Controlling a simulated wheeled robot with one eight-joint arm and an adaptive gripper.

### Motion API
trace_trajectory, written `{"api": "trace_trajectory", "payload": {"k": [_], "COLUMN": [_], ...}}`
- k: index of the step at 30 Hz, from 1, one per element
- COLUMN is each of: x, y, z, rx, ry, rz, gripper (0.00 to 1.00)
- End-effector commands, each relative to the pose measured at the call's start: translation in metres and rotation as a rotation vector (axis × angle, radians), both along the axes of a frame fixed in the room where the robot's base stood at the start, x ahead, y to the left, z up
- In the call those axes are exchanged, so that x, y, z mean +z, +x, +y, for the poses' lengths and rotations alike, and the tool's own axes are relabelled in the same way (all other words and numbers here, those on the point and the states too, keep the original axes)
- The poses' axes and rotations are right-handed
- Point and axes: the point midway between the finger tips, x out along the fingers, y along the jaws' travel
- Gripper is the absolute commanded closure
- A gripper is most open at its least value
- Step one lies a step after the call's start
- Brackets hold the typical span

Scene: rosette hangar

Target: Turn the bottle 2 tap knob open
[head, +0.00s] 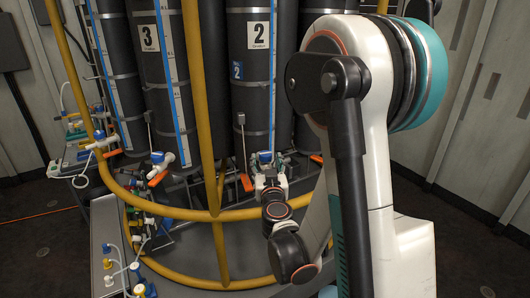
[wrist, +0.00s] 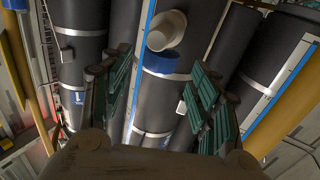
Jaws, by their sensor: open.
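Bottle 2 (head: 251,84) is a tall black cylinder with a white "2" label and a blue scale strip. Its tap knob (head: 265,156) is a small blue piece low on the bottle, just above my gripper (head: 268,176). In the wrist view the blue knob (wrist: 168,64) sits beside a white round tap body (wrist: 166,30). My gripper (wrist: 158,92) is open, with green-padded fingers spread left and right. The knob lies beyond and between the fingertips, apparently untouched. The exact gap is hard to tell.
Bottle 3 (head: 150,82) stands to the left with a similar blue-and-white tap (head: 160,160). Yellow rails (head: 204,110) cross in front of the bottles. An orange lever (head: 246,182) is left of my gripper. Tubes and fittings crowd the left side.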

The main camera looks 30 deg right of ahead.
Motion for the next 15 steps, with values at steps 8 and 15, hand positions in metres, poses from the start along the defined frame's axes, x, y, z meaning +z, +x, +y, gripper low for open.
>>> {"api": "trace_trajectory", "payload": {"k": [8,15], "x": [-0.002,0.0], "y": [0.038,0.048], "z": [-0.017,-0.022], "rx": [0.0,0.0], "ry": [0.0,0.0], "rz": [0.0,0.0], "gripper": [0.44,0.44]}}
